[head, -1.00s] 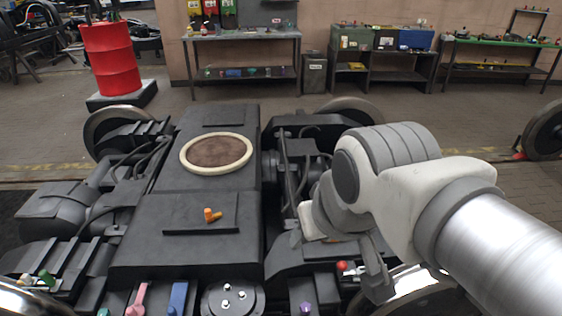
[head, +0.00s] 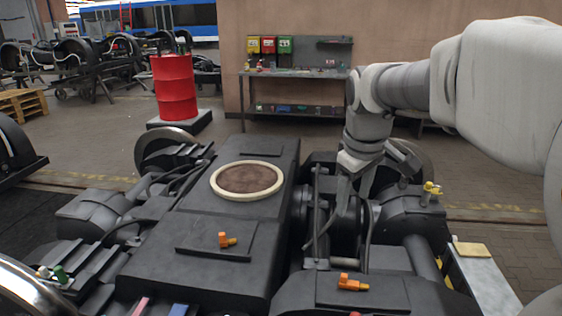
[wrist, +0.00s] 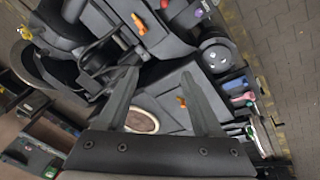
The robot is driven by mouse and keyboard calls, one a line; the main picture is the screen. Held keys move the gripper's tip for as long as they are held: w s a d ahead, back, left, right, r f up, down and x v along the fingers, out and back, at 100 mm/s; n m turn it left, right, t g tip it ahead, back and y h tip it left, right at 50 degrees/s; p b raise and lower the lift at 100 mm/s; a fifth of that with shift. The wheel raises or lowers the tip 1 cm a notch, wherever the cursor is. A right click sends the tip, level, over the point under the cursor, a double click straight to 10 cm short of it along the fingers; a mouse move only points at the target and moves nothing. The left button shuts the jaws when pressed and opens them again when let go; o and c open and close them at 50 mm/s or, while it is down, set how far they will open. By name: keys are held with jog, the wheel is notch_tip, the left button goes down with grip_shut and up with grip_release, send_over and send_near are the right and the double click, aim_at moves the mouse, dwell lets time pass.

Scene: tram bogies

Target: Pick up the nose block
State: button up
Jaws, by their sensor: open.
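I cannot tell for sure which part is the nose block. A small orange fitting (head: 227,240) lies on the raised plate in the middle of the black bogie frame; it also shows in the wrist view (wrist: 181,101). A second orange fitting (head: 352,283) sits on the right-hand block, and shows near the top of the wrist view (wrist: 138,24). My gripper (head: 374,186) is open and empty, pointing down over the right side of the bogie, behind both fittings. In the wrist view its two fingers (wrist: 160,74) stand apart with nothing between them.
The cream-rimmed round pad (head: 247,180) lies on the bogie. Yellow fittings (head: 432,188) and a tan block on a pale slab (head: 472,250) are at the right. A red drum (head: 174,87) and a workbench (head: 292,74) stand behind. Floor between bench and bogie is clear.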

jog(key=w+d+f+n+g+b, duration=0.2)
jog(key=w+d+f+n+b, duration=0.15)
jog(key=w+f, duration=0.7)
jog(key=n+g+b, duration=0.1)
jog(key=n+b, duration=0.4)
send_over(346, 275)
notch_tip(346, 275, down, 20)
jog(key=r, duration=0.1)
jog(key=shift+y, duration=0.4)
notch_tip(346, 275, down, 12)
jog(key=b, duration=0.4)
jog(key=shift+f, duration=0.15)
jog(key=shift+s+d+f+b, duration=0.15)
jog(key=shift+f+b, duration=0.45)
jog(key=shift+f, duration=0.95)
jog(key=shift+d+f+b, duration=0.1)
jog(key=shift+f+b, duration=0.5)
jog(key=shift+f, duration=0.9)
jog(key=shift+r, duration=0.1)
grip_shut()
